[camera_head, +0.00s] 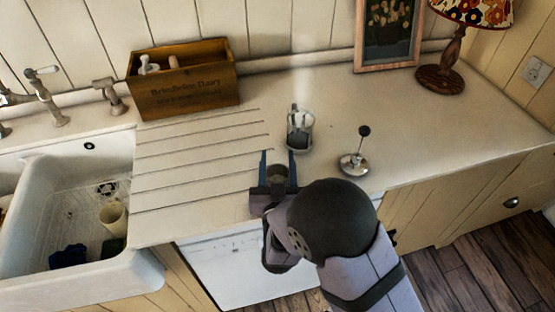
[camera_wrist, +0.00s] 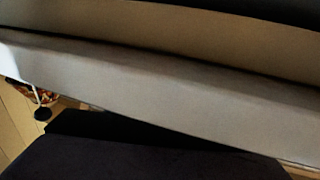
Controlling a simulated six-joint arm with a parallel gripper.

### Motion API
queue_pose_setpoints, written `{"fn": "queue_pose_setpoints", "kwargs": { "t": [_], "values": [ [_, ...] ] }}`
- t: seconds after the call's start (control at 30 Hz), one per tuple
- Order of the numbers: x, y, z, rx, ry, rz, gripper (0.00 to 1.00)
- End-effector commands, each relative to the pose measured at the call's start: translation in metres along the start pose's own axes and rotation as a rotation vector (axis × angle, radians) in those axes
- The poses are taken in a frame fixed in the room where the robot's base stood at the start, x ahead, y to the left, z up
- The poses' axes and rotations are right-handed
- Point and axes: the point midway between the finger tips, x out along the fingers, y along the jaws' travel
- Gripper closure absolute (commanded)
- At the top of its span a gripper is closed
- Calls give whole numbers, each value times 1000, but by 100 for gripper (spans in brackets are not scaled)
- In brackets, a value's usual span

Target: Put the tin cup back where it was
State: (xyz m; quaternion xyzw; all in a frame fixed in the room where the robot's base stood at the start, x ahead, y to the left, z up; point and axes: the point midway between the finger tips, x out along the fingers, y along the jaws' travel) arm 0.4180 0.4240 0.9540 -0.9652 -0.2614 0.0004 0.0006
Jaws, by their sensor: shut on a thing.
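The tin cup (camera_head: 277,174) is a small, dull grey-brown cup. It sits between the two blue-grey fingers of my gripper (camera_head: 278,166), which is shut on it. They are over the front part of the ribbed drainboard, left of the plunger lid; I cannot tell how high the cup is above the counter. In the wrist view a blurred grey and tan surface (camera_wrist: 160,90), seemingly the cup very close up, fills most of the picture. A dark part of my gripper covers the bottom there.
A glass press jug (camera_head: 300,130) stands just behind my gripper. Its plunger lid (camera_head: 355,163) stands upright to the right. A wooden box (camera_head: 183,85) is at the back. The white sink (camera_head: 70,190) on the left holds a cream cup (camera_head: 113,217). The right counter is clear.

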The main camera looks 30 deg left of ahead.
Motion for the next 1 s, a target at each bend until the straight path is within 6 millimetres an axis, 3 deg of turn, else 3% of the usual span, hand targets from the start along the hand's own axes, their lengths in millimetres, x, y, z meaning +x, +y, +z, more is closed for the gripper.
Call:
{"fn": "queue_pose_setpoints", "kwargs": {
  "t": [0.33, 0.37, 0.43, 0.87, 1.0],
  "values": [
    [0, 0, 4, 0, 1, 0, 76],
    [0, 0, 4, 0, 1, 0, 52],
    [0, 0, 3, 0, 0, 0, 36],
    [0, 0, -2, 0, 0, 0, 36],
    [-13, -2, 2, -1, 0, -4, 36]
  ]
}}
